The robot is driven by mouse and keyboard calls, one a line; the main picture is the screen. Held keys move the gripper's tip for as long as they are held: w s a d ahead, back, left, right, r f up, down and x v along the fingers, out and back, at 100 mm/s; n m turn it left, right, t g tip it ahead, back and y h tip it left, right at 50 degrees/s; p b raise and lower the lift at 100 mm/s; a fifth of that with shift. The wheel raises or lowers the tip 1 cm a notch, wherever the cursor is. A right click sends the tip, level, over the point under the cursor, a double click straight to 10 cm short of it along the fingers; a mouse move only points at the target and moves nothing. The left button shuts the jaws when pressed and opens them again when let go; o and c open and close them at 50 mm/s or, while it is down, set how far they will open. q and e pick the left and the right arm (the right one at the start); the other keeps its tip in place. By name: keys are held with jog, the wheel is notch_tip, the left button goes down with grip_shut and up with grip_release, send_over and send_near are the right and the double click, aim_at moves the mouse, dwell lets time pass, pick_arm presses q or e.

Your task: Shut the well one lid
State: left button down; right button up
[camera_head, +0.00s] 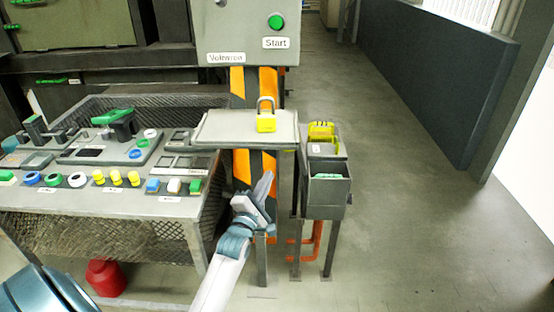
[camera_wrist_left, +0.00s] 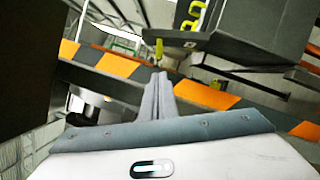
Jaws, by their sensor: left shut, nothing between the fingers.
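No label reading well one shows, so I cannot tell for sure which part is its lid. A flat grey shelf or panel (camera_head: 225,130) with a yellow padlock (camera_head: 266,123) on it stands in the middle of the head view. Just right of it is a dark open-topped bin (camera_head: 328,200) with a green item inside; behind this, yellow locks (camera_head: 321,131) sit in another holder. My left gripper (camera_head: 265,184) is shut and empty, below the panel and left of the bin. Its closed fingers (camera_wrist_left: 158,78) point towards striped posts in the wrist view. My right gripper is not in view.
A control desk (camera_head: 110,198) with coloured buttons and switches is at left. A grey box with a green Start button (camera_head: 276,22) is above. Thin metal legs (camera_head: 333,248) and an orange pipe (camera_head: 317,240) are near my gripper. The floor at right is clear.

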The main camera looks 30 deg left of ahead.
pick_arm(q)
jog(key=shift+w, duration=0.1)
jog(key=x, duration=0.9)
jog(key=shift+w+b, duration=0.3)
jog(key=shift+w, duration=0.1)
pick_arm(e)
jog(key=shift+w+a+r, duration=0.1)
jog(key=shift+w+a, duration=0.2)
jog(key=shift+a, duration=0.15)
pick_arm(q)
jog(key=shift+r, duration=0.2)
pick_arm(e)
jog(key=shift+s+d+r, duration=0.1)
